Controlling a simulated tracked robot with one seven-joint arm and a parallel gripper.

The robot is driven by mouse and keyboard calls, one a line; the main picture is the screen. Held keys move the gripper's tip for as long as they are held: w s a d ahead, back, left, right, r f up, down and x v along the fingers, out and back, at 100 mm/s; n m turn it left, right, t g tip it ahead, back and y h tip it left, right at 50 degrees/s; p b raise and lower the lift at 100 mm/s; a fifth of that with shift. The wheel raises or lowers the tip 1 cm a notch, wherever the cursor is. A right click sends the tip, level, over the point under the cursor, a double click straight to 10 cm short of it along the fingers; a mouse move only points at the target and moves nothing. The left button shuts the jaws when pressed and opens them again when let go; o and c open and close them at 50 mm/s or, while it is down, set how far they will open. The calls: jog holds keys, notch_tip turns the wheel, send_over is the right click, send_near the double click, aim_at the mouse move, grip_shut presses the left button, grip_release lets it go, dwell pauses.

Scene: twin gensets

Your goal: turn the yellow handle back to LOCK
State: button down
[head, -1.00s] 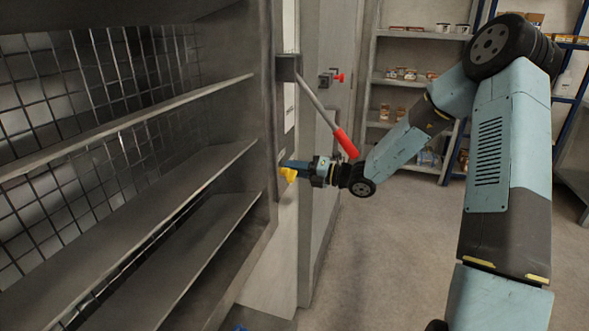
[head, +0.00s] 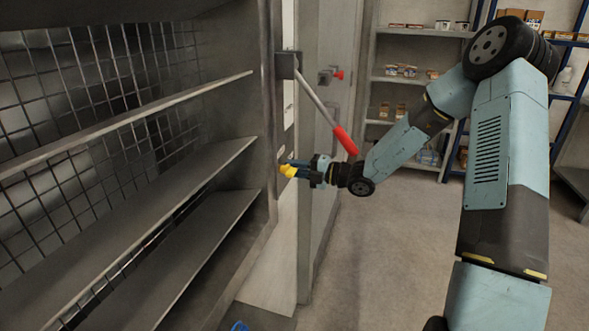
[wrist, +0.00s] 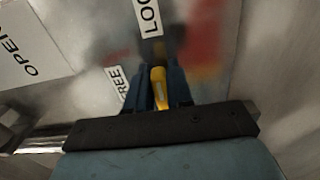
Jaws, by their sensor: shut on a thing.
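The yellow handle (head: 287,171) sits on the side of the cabinet, at the left of my gripper in the head view. My gripper (head: 297,170) is shut on it. In the wrist view the yellow handle (wrist: 159,88) shows between the two dark blue fingers (wrist: 160,92). A white label, cut off at "LOC" (wrist: 147,17), lies just ahead of the fingertips. A "FREE" label (wrist: 116,84) is left of the fingers, partly hidden. I cannot tell exactly which label the handle points at.
A lever with a red grip (head: 345,140) slants down just above my gripper. A red knob (head: 338,75) is on the grey door behind. An "OPEN" label (wrist: 30,50) is at the left in the wrist view. Empty metal shelves (head: 150,165) fill the left; floor at right is clear.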

jog(key=shift+d+f, duration=0.1)
jog(key=c, duration=1.1)
grip_release()
jog(key=shift+w, duration=0.1)
jog(key=v, duration=1.3)
jog(key=shift+d, duration=0.35)
